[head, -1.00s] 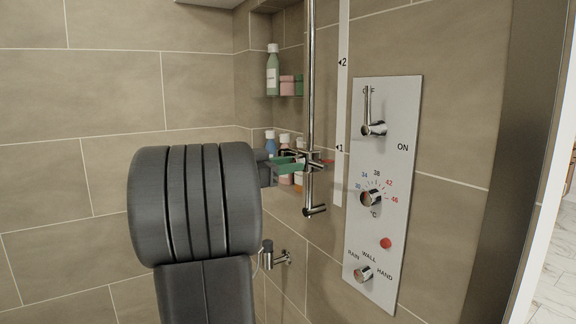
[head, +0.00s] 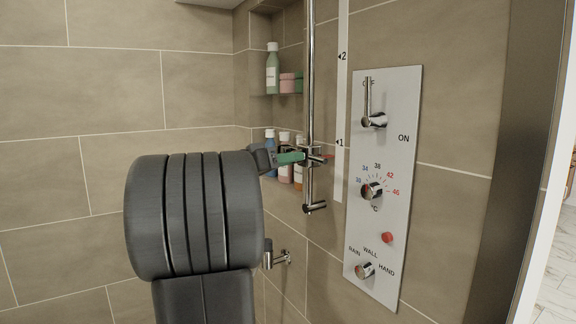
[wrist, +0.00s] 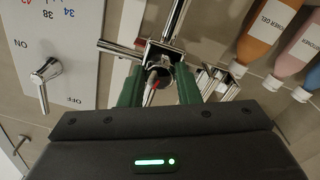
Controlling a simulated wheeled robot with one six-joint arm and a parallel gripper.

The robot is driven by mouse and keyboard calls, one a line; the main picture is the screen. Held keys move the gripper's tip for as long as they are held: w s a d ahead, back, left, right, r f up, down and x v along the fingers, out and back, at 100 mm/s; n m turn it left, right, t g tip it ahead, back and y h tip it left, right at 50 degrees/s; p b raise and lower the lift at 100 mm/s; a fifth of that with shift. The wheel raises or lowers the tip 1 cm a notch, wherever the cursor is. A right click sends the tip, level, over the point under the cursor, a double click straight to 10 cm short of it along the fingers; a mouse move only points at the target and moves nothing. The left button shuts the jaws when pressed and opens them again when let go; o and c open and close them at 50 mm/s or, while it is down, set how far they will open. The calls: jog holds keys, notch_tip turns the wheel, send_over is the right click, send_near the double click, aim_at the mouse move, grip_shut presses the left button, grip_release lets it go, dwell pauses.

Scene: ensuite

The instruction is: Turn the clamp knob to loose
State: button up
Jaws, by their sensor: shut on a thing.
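The slider clamp (head: 312,152) sits on the vertical chrome rail (head: 311,80), level with about mark 1 on the scale. Its knob (wrist: 157,66) faces the wrist camera, between the two green fingers of my gripper (wrist: 158,82). My gripper (head: 291,158) reaches the clamp from the left and is shut on the knob. A thin red and silver piece (wrist: 151,92) shows across the knob. The fingers and my wrist hide part of the knob, and I cannot read a loose or tight mark.
The control panel (head: 400,160) with lever, temperature dial and outlet knob is right of the rail. Bottles (head: 284,158) stand in the niche close behind the gripper; they show in the wrist view (wrist: 265,35). A wall fitting (head: 279,258) is below. Left is bare tile.

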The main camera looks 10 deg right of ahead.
jog(key=n+p, duration=0.1)
jog(key=n, duration=1)
jog(key=shift+s+t+p, duration=0.1)
jog(key=shift+t+p, duration=0.2)
jog(key=shift+p, duration=0.05)
jog(key=shift+n, duration=0.4)
jog(key=o, duration=1)
jog(key=shift+c, duration=0.2)
jog(key=v, duration=1.3)
jog(key=shift+s+a, duration=0.15)
jog(key=shift+a, duration=0.2)
jog(key=shift+d, duration=0.1)
